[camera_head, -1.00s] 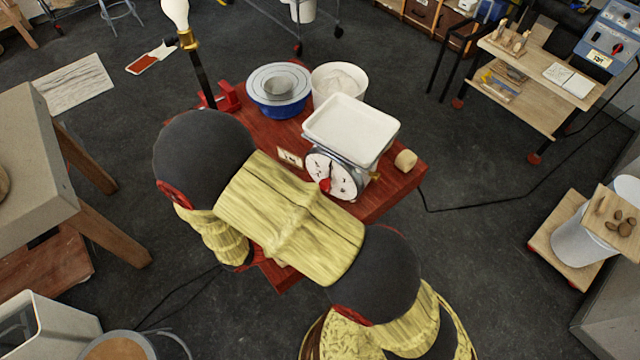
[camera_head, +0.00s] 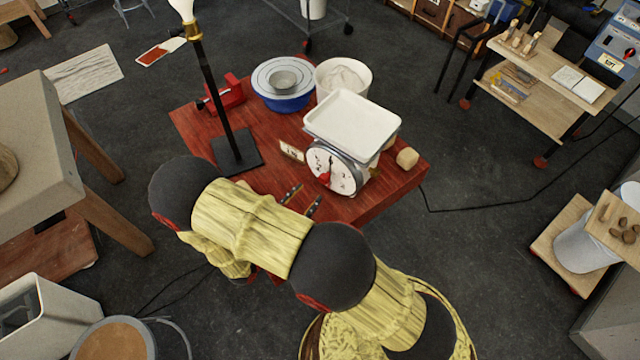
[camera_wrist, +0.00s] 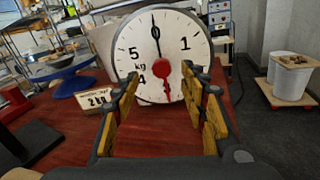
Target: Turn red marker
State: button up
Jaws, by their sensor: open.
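The kitchen scale (camera_head: 350,135) stands on the red table (camera_head: 205,130) with a white tray on top. Its round white dial (camera_wrist: 185,30) fills the middle of the wrist view, with a thin black needle pointing up at 0. The red marker (camera_wrist: 162,69) sits at the dial's centre with its narrow end pointing down; it also shows small in the head view (camera_head: 325,178). My gripper (camera_head: 302,199) is open and empty, low in front of the dial. In the wrist view its yellow-padded fingers (camera_wrist: 163,82) flank the marker, apparently short of the dial face.
A small card reading 2 kg (camera_wrist: 93,98) stands left of the dial. A black lamp stand (camera_head: 215,90) with a bulb, a red clamp-like item (camera_head: 225,92), a blue bowl (camera_head: 285,102) and a white bucket (camera_head: 345,75) are on the table. A tan block (camera_head: 407,158) lies right of the scale.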

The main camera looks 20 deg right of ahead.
aim_at(322, 182)
jog(key=w+d, duration=0.1)
jog(key=w+d+f, duration=0.1)
jog(key=d, duration=0.1)
jog(key=w+d, duration=0.1)
jog(key=shift+d+f, duration=0.2)
jog(key=shift+f, duration=0.05)
jog(key=shift+x, duration=1.1)
jog(key=c, duration=0.3)
jog(key=c, duration=0.8)
grip_shut()
